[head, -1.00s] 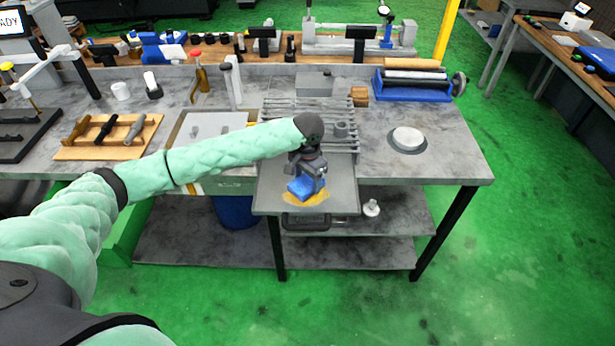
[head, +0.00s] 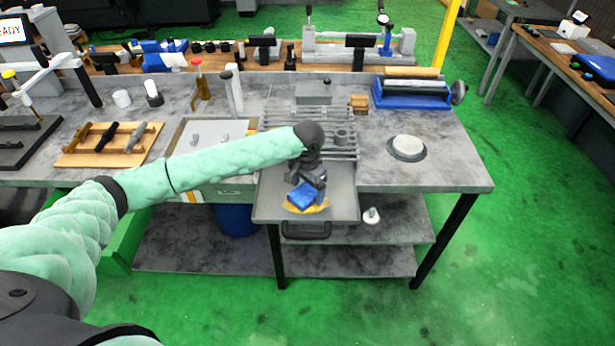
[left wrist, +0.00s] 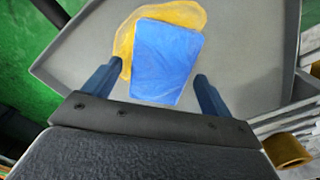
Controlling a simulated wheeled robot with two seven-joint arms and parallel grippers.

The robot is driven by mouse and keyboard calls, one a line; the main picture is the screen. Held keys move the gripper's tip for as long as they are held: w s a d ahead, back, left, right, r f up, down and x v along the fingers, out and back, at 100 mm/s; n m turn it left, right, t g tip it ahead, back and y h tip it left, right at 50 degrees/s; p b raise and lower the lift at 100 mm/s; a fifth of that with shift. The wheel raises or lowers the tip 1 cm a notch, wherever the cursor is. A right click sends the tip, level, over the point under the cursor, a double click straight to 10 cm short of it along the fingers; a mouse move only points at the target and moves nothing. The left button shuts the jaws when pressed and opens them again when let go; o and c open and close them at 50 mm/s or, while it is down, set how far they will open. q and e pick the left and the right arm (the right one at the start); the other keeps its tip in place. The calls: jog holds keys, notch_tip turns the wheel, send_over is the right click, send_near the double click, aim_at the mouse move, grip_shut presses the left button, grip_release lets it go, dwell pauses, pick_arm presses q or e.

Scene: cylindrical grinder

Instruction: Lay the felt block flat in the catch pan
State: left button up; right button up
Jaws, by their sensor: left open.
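The felt block, a blue rectangular block (head: 301,196), lies on a yellow patch (head: 321,207) in the grey catch pan (head: 345,205) at the front of the bench. In the left wrist view the block (left wrist: 168,60) shows its broad face and looks flat on the yellow patch (left wrist: 188,13) and the pan floor (left wrist: 245,50). My left gripper (head: 306,186) is just above it. In the left wrist view its fingers (left wrist: 160,72) stand open on either side of the block, with gaps visible. My right gripper is not in view.
A slatted grey rack (head: 345,150) lies behind the pan. A wooden tool holder (head: 75,150) and a pale tray (head: 210,130) are to the left. A white round part (head: 408,142) sits on the right, with clear bench around it.

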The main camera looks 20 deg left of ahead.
aim_at(308, 190)
pick_arm(q)
notch_tip(308, 190, up, 6)
jog(key=b, duration=0.2)
jog(key=shift+w+f+b, duration=0.1)
jog(key=shift+f+b, duration=0.1)
jog(key=shift+b, duration=0.15)
notch_tip(308, 190, up, 6)
jog(key=b, duration=0.1)
jog(key=shift+b, duration=0.35)
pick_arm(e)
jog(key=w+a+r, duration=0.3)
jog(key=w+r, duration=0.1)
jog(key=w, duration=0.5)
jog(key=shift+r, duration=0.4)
pick_arm(q)
jog(key=shift+d, duration=0.1)
